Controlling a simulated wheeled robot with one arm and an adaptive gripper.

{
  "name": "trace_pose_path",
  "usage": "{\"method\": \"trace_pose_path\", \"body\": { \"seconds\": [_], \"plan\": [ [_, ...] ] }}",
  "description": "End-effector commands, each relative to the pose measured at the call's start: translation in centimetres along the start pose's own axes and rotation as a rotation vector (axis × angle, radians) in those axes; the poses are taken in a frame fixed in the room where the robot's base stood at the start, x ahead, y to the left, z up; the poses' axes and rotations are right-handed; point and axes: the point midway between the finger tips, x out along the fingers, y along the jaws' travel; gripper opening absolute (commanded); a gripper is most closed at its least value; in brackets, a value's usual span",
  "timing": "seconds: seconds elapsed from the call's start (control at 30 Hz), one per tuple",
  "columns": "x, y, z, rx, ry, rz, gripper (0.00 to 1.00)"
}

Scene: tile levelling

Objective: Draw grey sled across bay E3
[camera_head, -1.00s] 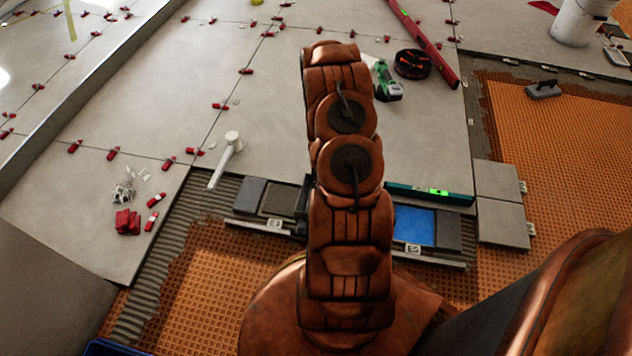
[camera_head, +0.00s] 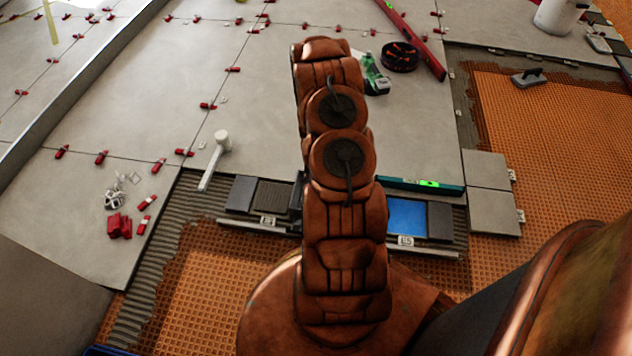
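A row of bays lies along the tile edge behind my arm. On its left are a grey block (camera_head: 242,194) and a dark ribbed patch (camera_head: 274,197), with a small label plate (camera_head: 268,220) too small to read surely. On its right are a blue patch (camera_head: 406,216), a grey block (camera_head: 440,221) and a label plate that seems to read E5 (camera_head: 405,241). A dark piece (camera_head: 297,193) shows at my arm's left edge; I cannot tell whether it is the sled or part of my gripper. My arm hides the middle of the row, and my gripper is not visible.
A white-headed mallet (camera_head: 221,140) lies left of my arm. Red clips (camera_head: 119,226) lie on the left tile. A teal level (camera_head: 425,186) lies behind the blue patch. A green tool (camera_head: 374,75) and black coil (camera_head: 400,57) lie beyond. Orange matting (camera_head: 560,130) is mostly clear at right.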

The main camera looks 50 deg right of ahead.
Motion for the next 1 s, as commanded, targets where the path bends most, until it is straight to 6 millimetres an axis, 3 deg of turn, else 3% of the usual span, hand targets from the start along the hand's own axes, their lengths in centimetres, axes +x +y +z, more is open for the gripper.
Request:
{"method": "trace_pose_path", "body": {
  "seconds": [0.27,1.0],
  "plan": [
    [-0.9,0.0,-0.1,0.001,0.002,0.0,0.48],
    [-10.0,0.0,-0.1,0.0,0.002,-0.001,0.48]
  ]
}}
